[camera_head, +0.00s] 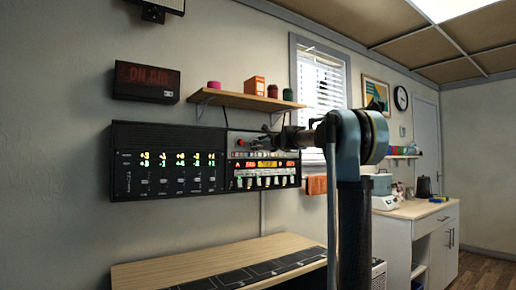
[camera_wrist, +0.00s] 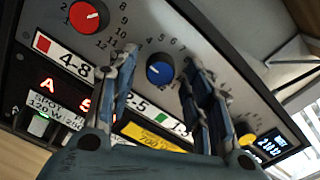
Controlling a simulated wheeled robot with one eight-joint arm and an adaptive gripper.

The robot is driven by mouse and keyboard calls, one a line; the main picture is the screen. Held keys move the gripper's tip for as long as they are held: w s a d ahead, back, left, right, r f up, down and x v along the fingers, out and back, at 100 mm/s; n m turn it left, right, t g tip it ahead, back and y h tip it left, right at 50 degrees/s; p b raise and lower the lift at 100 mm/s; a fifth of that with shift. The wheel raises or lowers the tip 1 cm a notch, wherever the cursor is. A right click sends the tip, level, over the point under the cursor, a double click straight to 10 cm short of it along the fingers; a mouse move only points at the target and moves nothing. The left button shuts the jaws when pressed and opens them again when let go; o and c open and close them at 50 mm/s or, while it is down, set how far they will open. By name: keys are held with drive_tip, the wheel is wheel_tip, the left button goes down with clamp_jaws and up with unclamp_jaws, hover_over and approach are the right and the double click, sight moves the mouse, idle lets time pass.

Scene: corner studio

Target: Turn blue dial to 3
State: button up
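The blue dial (camera_wrist: 160,72) is on a grey panel in the middle of the wrist view, with printed numbers around it. A small light mark shows on its face, but I cannot tell which number it points at. My gripper (camera_wrist: 163,60) is open, one finger to the left of the blue dial and one to the right, with a gap to the dial on both sides. In the head view my gripper (camera_head: 277,139) is at the panel's upper right part, and the blue dial cannot be made out there.
A red dial (camera_wrist: 84,16) sits up left of the blue one and a yellow dial (camera_wrist: 247,139) at lower right. Lit displays and labels lie below. In the head view a wooden shelf (camera_head: 245,101) hangs above the panel and a desk (camera_head: 215,262) stands below.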

drive_tip(key=v, duration=1.2)
idle(0.6)
drive_tip(key=s+a+f+n+g+h, duration=0.1)
drive_tip(key=s+f+n+g, duration=0.45)
drive_tip(key=s+f, duration=0.75)
drive_tip(key=s+f+n+g+h, duration=0.1)
drive_tip(key=s+f+n+g, duration=0.1)
drive_tip(key=s+f+n, duration=1.05)
drive_tip(key=s+d+f+n+g+h, duration=0.1)
drive_tip(key=s+d+f+n+h, duration=0.1)
drive_tip(key=s+d+f, duration=0.2)
drive_tip(key=s+d+f+n+g+h, duration=0.2)
drive_tip(key=s+d+f, duration=0.3)
drive_tip(key=s+f, duration=0.6)
drive_tip(key=s+d+f+n+g+h, duration=0.2)
drive_tip(key=s+d+f+h, duration=0.2)
drive_tip(key=f, duration=1.4)
drive_tip(key=s+d, duration=0.1)
drive_tip(key=s, duration=0.2)
drive_tip(key=shift+s+d, duration=0.25)
drive_tip(key=shift+f, duration=0.1)
